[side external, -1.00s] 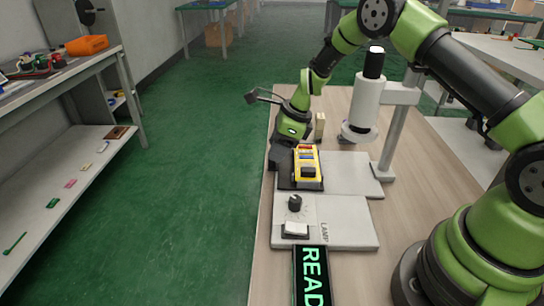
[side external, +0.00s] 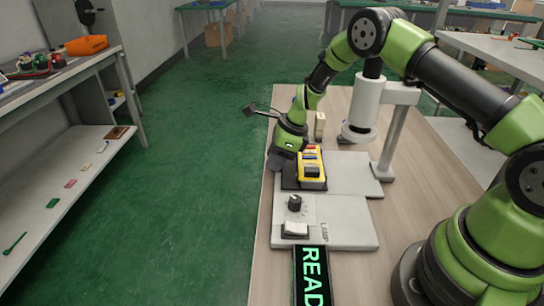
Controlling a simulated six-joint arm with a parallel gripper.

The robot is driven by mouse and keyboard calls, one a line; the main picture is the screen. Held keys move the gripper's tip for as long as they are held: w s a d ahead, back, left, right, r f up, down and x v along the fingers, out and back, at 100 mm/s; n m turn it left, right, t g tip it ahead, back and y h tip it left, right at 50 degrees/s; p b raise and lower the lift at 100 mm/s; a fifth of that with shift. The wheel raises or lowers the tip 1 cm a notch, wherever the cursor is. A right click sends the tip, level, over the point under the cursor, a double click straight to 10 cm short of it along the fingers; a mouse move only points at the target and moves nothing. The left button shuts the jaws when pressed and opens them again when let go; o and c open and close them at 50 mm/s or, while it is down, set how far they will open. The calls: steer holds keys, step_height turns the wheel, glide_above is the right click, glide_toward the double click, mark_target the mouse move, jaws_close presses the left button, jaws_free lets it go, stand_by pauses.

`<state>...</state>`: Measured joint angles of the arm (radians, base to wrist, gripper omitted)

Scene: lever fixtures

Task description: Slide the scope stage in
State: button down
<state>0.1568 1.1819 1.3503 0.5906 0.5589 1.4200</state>
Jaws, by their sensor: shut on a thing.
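The scope stage, a dark plate (side external: 290,180), carries a yellow holder (side external: 313,171) with dark, red and blue parts. It lies on the left part of the pale scope base (side external: 350,165), to the left of and in front of the white scope tube (side external: 362,108). My gripper (side external: 277,163) is low at the left edge of the stage, shut on the stage's left side. Its fingertips and the exact part they hold are hidden or too small to make out.
The scope's post (side external: 392,140) rises at the right of the base. A lamp box (side external: 340,222) with a black knob (side external: 295,203) and white switch (side external: 295,230) sits in front. A lit display (side external: 313,278) lies nearer. A small tan block (side external: 320,125) stands behind.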

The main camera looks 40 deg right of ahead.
steer(key=shift+s+d, duration=1.05)
steer(key=c, duration=1)
jaws_free()
steer(key=shift+c, duration=0.2)
steer(key=v, duration=1)
steer(key=shift+a, duration=0.1)
